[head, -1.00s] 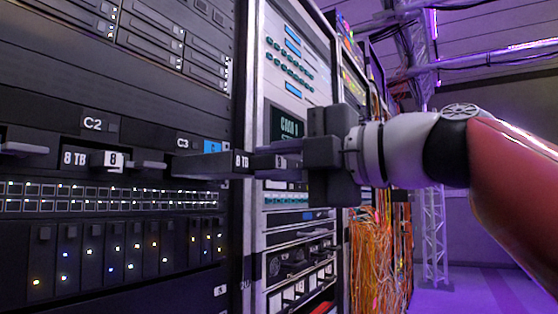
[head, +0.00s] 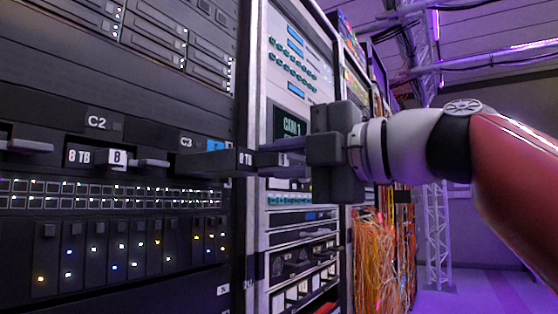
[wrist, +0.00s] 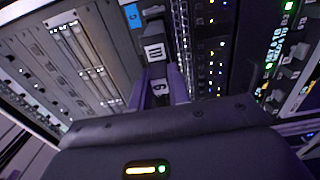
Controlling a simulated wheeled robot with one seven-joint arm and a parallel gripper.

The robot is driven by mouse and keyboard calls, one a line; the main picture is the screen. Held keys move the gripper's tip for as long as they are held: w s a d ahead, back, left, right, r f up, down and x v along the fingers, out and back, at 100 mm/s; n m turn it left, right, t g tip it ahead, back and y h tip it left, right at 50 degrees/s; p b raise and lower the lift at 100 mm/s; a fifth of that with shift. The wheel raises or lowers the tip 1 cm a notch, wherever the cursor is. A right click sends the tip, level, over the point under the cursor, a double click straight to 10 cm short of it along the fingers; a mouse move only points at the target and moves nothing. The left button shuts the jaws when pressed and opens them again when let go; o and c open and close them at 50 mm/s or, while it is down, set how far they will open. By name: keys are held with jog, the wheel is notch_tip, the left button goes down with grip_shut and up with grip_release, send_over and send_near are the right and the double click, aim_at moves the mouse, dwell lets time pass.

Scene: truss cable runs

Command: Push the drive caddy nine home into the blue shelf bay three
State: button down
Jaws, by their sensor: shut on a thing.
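Drive caddy nine (head: 212,162) is a long dark caddy with a white "8 TB" label on its front. In the wrist view its "9" tag (wrist: 160,88) shows between my fingers. My gripper (head: 280,159) is shut on the caddy's front end, to the right of the shelf. The caddy lies about level, with its far end at the C3 bay and its front standing well out. The blue marker (head: 214,145) of bay three is partly behind the caddy; it also shows in the wrist view (wrist: 132,15). How deep the far end sits is hidden.
To the left, another caddy (head: 100,158) sits under the C2 label (head: 97,123), its handle sticking out. A lit port panel (head: 110,194) runs just below the bays. A light equipment rack (head: 293,100) and orange cables (head: 378,260) stand behind my gripper.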

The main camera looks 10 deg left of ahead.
aim_at(205, 176)
jog(key=shift+a, duration=0.15)
jog(key=shift+x, duration=1.15)
jog(key=shift+w+a+b, duration=0.15)
jog(key=shift+a+b, duration=0.2)
jog(key=shift+a, duration=0.05)
dwell(0.6)
jog(key=shift+x, duration=1.2)
dwell(0.4)
jog(key=shift+p+x, duration=0.6)
jog(key=shift+x, duration=2.45)
jog(key=shift+w+a, duration=0.15)
jog(key=shift+w+a, duration=0.2)
jog(key=shift+a, duration=0.35)
jog(key=c, duration=1.3)
grip_release()
